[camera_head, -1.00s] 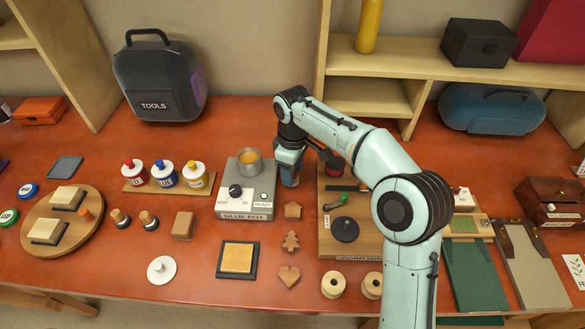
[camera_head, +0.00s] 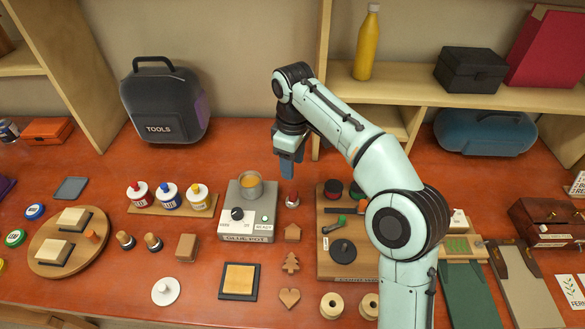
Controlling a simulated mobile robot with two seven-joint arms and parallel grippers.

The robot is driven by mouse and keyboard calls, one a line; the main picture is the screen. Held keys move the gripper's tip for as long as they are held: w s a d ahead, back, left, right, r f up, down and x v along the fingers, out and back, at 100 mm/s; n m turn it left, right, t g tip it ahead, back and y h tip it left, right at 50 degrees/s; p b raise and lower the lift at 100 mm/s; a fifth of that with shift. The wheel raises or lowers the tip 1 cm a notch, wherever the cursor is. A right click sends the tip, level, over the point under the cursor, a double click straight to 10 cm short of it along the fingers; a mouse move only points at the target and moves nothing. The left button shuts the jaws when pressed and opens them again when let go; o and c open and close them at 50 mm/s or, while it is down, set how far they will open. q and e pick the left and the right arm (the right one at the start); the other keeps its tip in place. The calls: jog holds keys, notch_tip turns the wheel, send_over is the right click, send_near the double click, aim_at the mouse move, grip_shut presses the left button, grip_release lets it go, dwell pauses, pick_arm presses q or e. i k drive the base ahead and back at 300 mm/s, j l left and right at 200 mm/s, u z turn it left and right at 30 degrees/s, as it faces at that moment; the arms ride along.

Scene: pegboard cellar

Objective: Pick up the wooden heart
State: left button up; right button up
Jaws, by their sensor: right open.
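The wooden heart (camera_head: 289,298) lies flat near the table's front edge, below a wooden tree shape (camera_head: 290,262) and a wooden house shape (camera_head: 292,233). My right gripper (camera_head: 287,172) is up behind these shapes, above the table beside the glue pot. Its fingers point down, open, with nothing seen between them. It is well apart from the heart. My left gripper is not in view.
The glue pot (camera_head: 245,222) stands left of the shapes, with a small red-topped item (camera_head: 292,199) beside it. A framed wooden square (camera_head: 239,281) lies left of the heart and wooden spools (camera_head: 332,305) right of it. A wooden board with tools (camera_head: 328,262) lies farther right.

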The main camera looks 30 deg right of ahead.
aim_at(290, 299)
jog(key=k, duration=1.5)
